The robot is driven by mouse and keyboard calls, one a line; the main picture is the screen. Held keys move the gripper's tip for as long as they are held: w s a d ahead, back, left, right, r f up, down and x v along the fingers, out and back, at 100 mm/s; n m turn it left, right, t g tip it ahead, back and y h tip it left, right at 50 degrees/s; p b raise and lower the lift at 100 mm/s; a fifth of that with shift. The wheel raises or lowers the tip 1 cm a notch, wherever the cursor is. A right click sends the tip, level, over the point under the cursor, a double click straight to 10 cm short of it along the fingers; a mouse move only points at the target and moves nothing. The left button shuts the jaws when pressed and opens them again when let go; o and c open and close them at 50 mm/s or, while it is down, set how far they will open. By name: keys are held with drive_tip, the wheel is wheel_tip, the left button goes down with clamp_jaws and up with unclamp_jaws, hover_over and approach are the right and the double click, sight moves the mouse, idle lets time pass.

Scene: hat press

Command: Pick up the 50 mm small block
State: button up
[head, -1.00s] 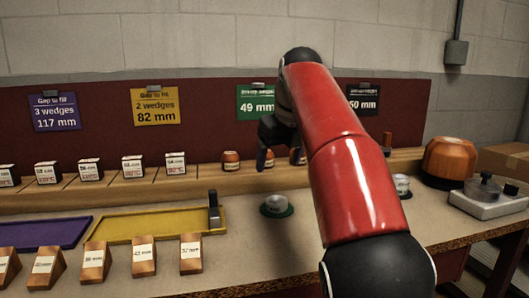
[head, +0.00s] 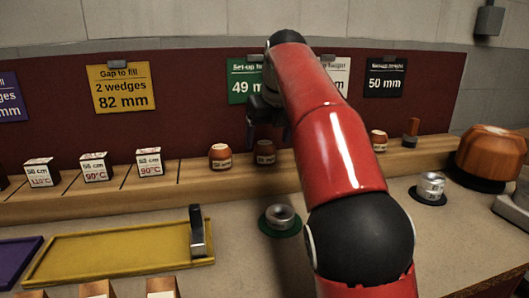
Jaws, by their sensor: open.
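Small round wooden blocks with white labels stand on the wooden ledge. One block (head: 220,157) is left of my gripper, a darker, shaded block (head: 265,152) is just below it in the picture, and another block (head: 378,140) is right of my arm. The labels are too small to read, so I cannot tell which block is the 50 mm one. My arm may hide more blocks. My black gripper (head: 267,127) is open in front of the red back board, with its fingers pointing down. I see nothing between the fingers, though they are dark and partly hidden.
Silver cylinders stand on a green disc (head: 281,221) and a black disc (head: 428,196). A yellow tray (head: 110,255) with an upright grey piece lies front left. White-labelled boxes (head: 95,167) line the left ledge. A large orange-brown wooden form (head: 491,155) stands at right.

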sight(266, 144)
drive_tip(key=x, duration=0.4)
drive_tip(key=shift+a+f, duration=0.15)
drive_tip(key=shift+f, duration=0.1)
drive_tip(key=c, duration=1.1)
drive_tip(key=shift+o, duration=0.2)
drive_tip(key=shift+r, duration=0.15)
